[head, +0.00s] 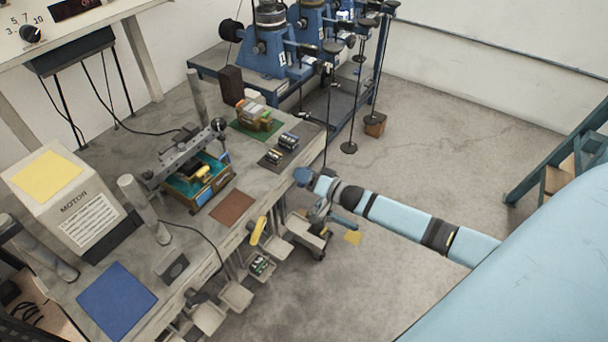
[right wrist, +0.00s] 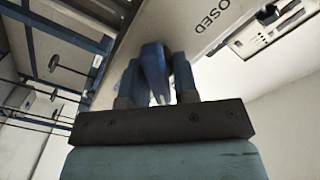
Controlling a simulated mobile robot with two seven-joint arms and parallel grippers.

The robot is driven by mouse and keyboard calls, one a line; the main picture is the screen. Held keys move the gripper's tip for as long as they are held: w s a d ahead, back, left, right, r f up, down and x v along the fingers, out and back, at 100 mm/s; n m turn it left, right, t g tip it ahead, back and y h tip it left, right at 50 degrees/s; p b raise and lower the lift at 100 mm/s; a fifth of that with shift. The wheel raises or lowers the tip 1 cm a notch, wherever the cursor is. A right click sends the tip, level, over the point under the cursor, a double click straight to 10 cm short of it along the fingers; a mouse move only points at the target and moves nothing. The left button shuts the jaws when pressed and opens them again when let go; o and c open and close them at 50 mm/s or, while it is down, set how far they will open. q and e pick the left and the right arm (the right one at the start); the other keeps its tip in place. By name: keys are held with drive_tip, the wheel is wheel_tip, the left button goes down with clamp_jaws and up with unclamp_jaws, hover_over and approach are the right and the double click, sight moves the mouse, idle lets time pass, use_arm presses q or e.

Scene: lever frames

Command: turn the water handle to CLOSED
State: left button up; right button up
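The blue water handle (right wrist: 153,68) stands between the two fingers of my right gripper (right wrist: 157,75) in the right wrist view. It fills the gap between them, and I see no clear space on either side. A pale plate (right wrist: 208,42) behind it carries black letters ending in "OSED". In the head view my right gripper (head: 321,209) is beside the front edge of the bench, at the end of my light blue arm. The handle is hard to pick out there, and its pivot is hidden. My left gripper does not show.
The bench (head: 185,250) bears a motor box (head: 75,205), a blue mat (head: 117,300) and a small crate (head: 197,183). Blue machines with hanging weights (head: 349,148) stand at the back. Several small trays (head: 236,296) jut from the bench front.

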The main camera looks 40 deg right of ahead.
drive_tip(key=n, duration=0.4)
drive_tip(key=shift+a+n, duration=0.15)
drive_tip(key=shift+n, duration=0.25)
drive_tip(key=n, duration=0.4)
drive_tip(key=shift+s+a+n, duration=0.1)
drive_tip(key=shift+n, duration=0.2)
drive_tip(key=n+b, duration=0.1)
drive_tip(key=n, duration=0.3)
drive_tip(key=shift+a, duration=0.1)
drive_tip(key=shift+s+n+b, duration=0.1)
drive_tip(key=shift+n+b, duration=0.35)
drive_tip(key=shift+n, duration=1.75)
drive_tip(key=o, duration=0.7)
